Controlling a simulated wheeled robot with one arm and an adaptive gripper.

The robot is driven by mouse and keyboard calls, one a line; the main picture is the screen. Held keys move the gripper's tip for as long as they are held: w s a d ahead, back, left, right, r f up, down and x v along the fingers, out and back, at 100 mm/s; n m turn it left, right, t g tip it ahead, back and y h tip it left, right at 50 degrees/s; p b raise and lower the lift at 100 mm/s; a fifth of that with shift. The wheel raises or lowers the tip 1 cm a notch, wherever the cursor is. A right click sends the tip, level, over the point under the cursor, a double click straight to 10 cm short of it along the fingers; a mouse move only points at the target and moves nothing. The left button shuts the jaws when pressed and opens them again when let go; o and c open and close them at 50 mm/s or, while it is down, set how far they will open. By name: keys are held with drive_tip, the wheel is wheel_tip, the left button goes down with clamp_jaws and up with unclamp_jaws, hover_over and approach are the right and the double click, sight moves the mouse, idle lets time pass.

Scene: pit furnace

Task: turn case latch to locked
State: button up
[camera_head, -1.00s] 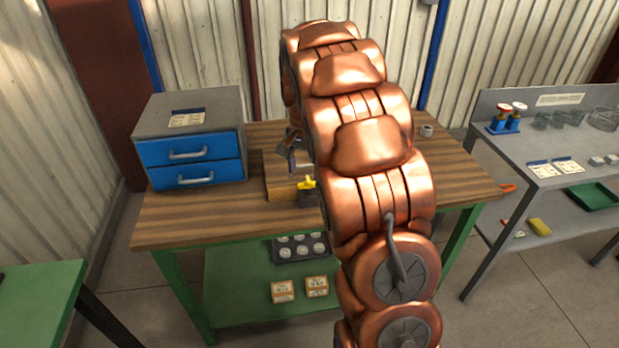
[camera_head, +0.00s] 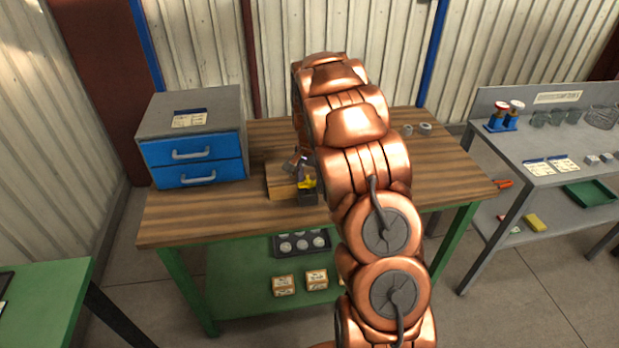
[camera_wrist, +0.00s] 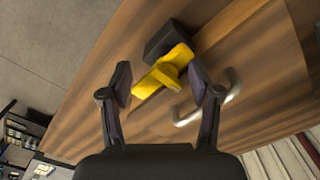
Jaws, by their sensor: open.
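The yellow case latch (camera_head: 307,183) sits at the front of a wooden case (camera_head: 281,186) on the workbench, above a dark block (camera_head: 308,198). In the wrist view the latch (camera_wrist: 163,72) is a yellow bar with a raised grip, beside the black block (camera_wrist: 166,38). My gripper (camera_wrist: 159,76) is open, with one finger on each side of the latch in the picture. I cannot tell whether the fingers touch it or how far above it they are. In the head view my gripper (camera_head: 297,163) is small and partly hidden by my arm, just behind the latch.
A curved grey handle (camera_wrist: 212,111) lies close to the right finger in the wrist view. A grey cabinet with blue drawers (camera_head: 192,150) stands left on the bench. Small metal rings (camera_head: 425,128) lie at the back right. The bench's front left is clear.

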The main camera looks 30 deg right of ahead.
drive_tip(key=shift+f, duration=0.4)
drive_tip(key=shift+c, duration=0.2)
